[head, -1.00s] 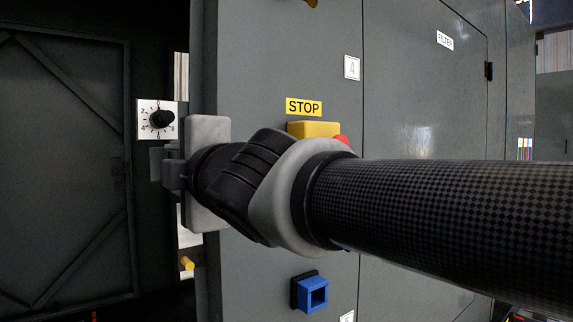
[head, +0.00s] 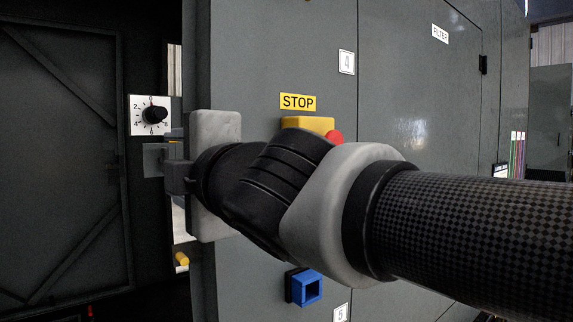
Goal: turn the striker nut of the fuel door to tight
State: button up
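My gripper (head: 177,178) shows edge-on at the left edge of the cabinet front, beyond my wrist. Its light grey body and my arm cover much of it, and I cannot tell whether its fingers are open or shut. A small grey plate (head: 153,160) stands just left of the fingers, below a white dial plate with a black knob (head: 155,114). I cannot tell whether the gripper touches the plate. I cannot make out the striker nut. A dark braced door panel (head: 60,170) stands at the left; no label shows whether it is the fuel door.
The grey cabinet front (head: 260,60) fills the middle, close behind my arm. It carries a yellow STOP label (head: 298,102), a yellow box with a red button (head: 335,137) and a blue square socket (head: 306,288). A yellow peg (head: 182,259) sits low in the gap at left.

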jog(key=p+v, duration=0.2)
jog(key=v, duration=1.1)
jog(key=shift+s+d, duration=0.15)
jog(key=w+d+f+m+g+h, duration=0.1)
jog(key=w+d+f+m+h, duration=0.2)
jog(key=d+f+m+h, duration=0.35)
jog(key=w+d+f+m+g+h, duration=0.1)
jog(key=w+d+f+m+h, duration=0.2)
jog(key=d+f+m, duration=0.6)
jog(key=s+d+f+m+g+h, duration=0.1)
jog(key=s+d+f+m+g, duration=0.3)
jog(key=f, duration=0.3)
jog(key=s+d+f+m+g+h, duration=0.1)
jog(key=s+d+f+m+g, duration=0.15)
jog(key=f+m, duration=0.5)
notch_tip(320, 180, up, 16)
jog(key=n+p, duration=0.1)
jog(key=p, duration=1.5)
jog(key=shift+s, duration=0.15)
